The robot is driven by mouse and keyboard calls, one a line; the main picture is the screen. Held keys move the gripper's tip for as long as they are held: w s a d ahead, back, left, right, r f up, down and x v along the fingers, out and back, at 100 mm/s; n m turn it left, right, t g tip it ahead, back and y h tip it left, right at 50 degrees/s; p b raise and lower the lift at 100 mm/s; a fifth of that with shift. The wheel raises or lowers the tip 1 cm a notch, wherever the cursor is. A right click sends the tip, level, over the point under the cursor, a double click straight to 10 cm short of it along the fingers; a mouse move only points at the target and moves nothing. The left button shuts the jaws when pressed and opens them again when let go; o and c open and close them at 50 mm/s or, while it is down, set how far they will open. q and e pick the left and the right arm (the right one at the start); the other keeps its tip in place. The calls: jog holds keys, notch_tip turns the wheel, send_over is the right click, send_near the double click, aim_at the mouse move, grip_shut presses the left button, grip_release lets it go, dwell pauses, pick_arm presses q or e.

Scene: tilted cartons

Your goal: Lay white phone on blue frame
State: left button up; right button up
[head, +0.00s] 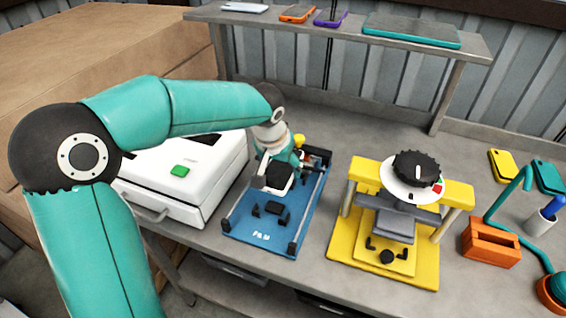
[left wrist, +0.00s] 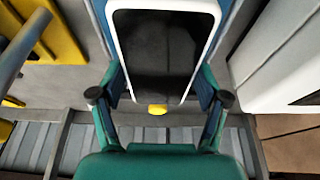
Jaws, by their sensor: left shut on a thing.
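My left gripper (head: 281,163) is over the back half of the blue frame (head: 252,240), which lies flat on the table. It is shut on the white phone (head: 277,186), with a finger on each side of it. In the left wrist view the white phone (left wrist: 163,48) shows a white rim and a dark face between the two green fingers. The blue frame has rails along its sides and dark blocks on its plate. The gripper hides part of its back end, and I cannot tell whether the phone touches it. My right gripper is not in view.
A white case (head: 180,180) stands close left of the frame. A yellow press (head: 385,262) with a black knob stands to its right. Farther right are an orange block (head: 490,243) and a yellow phone (head: 502,166). A raised shelf (head: 340,33) holds several devices behind.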

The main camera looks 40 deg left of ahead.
pick_arm(q)
jog(key=shift+f+b, duration=2.35)
jog(key=shift+f, duration=1.2)
jog(key=shift+f+b, duration=0.5)
jog(key=shift+b, duration=0.1)
jog(key=shift+f, duration=0.15)
jog(key=o, duration=1.4)
jog(key=shift+o, duration=0.2)
jog(key=v, duration=1.2)
jog(key=shift+d, duration=0.1)
